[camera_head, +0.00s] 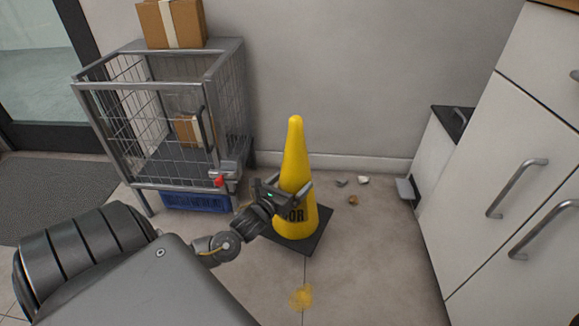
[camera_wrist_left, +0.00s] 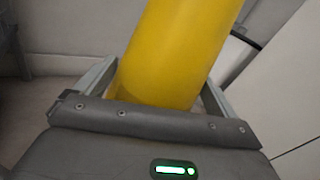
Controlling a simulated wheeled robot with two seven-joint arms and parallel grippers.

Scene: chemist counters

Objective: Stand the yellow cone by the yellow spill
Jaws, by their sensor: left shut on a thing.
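The yellow cone (camera_head: 296,150) stands upright, or nearly so, on its dark square base in the head view. I cannot tell whether the base touches the floor. My left gripper (camera_head: 290,190) is shut on the cone's middle, with a finger on each side. In the left wrist view the cone (camera_wrist_left: 180,50) fills the space between the fingers and looks tilted in the picture. The yellow spill (camera_head: 300,297) is a small patch on the floor, nearer to me than the cone's base. My right gripper is not in view.
A wire cage cart (camera_head: 150,88) with cardboard boxes (camera_head: 172,22) stands at left, a blue crate (camera_head: 195,201) under it. Small debris (camera_head: 363,180) lies by the wall. White cabinets (camera_head: 510,180) line the right. A grey mat (camera_head: 55,198) lies by the door. Floor around the spill is clear.

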